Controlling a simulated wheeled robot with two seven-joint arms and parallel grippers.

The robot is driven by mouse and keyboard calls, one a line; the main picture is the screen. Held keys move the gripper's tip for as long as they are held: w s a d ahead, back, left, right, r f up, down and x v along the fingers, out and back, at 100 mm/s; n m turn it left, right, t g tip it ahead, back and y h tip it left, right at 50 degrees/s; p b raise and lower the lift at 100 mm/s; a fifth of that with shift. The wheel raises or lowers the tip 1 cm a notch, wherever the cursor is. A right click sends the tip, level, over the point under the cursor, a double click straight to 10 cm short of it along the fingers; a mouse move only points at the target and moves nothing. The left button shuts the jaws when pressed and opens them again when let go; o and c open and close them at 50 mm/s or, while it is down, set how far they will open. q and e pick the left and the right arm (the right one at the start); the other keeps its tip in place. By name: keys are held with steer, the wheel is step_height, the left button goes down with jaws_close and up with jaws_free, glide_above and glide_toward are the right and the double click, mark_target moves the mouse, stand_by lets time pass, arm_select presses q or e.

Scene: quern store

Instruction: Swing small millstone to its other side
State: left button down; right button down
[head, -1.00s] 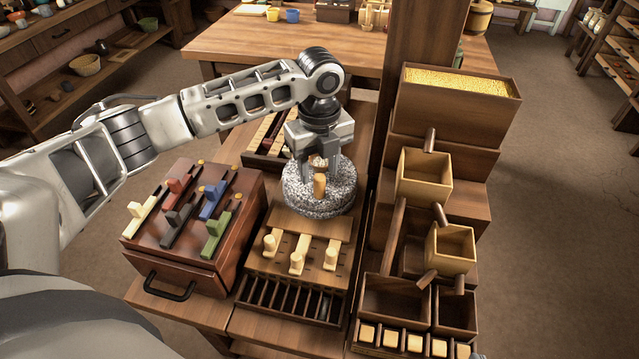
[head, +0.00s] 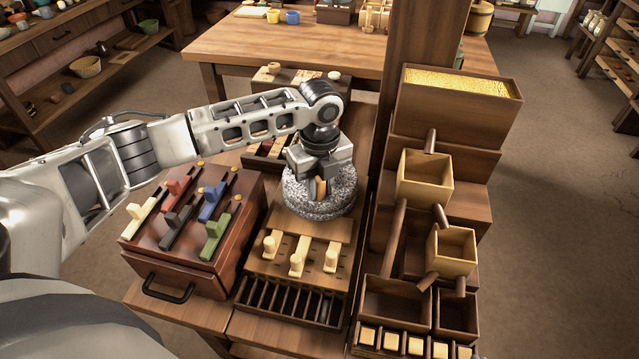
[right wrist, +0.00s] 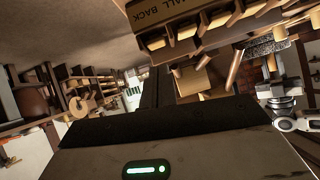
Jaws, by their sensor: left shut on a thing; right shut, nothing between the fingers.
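The small millstone (head: 330,207) is a speckled grey, round stone in the middle of the head view. It lies behind the wooden peg board on the bench. A short upright wooden handle (head: 320,187) stands at its top. My left gripper (head: 318,182) reaches down over the stone and is shut on this handle. Its fingers and the stone's centre are partly hidden by the gripper body. My right gripper (right wrist: 157,90) shows only in the right wrist view as a dark shape beyond the wrist housing. It is shut and empty, away from the stone.
A red-brown box (head: 190,255) with coloured sliders stands left of the stone. A slotted rack with a wooden peg board (head: 310,225) is in front. A dark post (head: 408,110) and stepped wooden bins (head: 455,120) stand close on the right.

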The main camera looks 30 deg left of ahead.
arm_select(q)
steer(key=r+n+p, duration=0.1)
steer(key=p, duration=0.1)
steer(key=shift+w+d+p, duration=0.15)
steer(key=shift+d+p, duration=0.15)
steer(key=shift+d, duration=0.1)
steer(key=shift+w+d+n+p, duration=0.15)
steer(key=shift+d+n+p, duration=0.1)
steer(key=shift+n+p, duration=0.45)
steer(key=shift+w+d+f+n+p, duration=0.25)
steer(key=shift+w+d+n+p, duration=0.1)
steer(key=shift+n+p, duration=0.45)
steer(key=shift+w+f, duration=0.1)
steer(key=shift+f, duration=0.1)
arm_select(e)
steer(key=shift+s+d+r+n+g+h, duration=0.1)
steer(key=shift+d+r+n+g+h, duration=0.15)
steer(key=shift+r, duration=0.2)
steer(key=shift+s+d+r+n+g+h, duration=0.15)
steer(key=shift+d+r, duration=0.15)
steer(key=shift+r, duration=0.15)
steer(key=shift+w, duration=0.1)
arm_select(q)
steer(key=c, duration=1.2)
jaws_free()
steer(key=shift+c, duration=0.2)
arm_select(e)
steer(key=shift+r, duration=0.1)
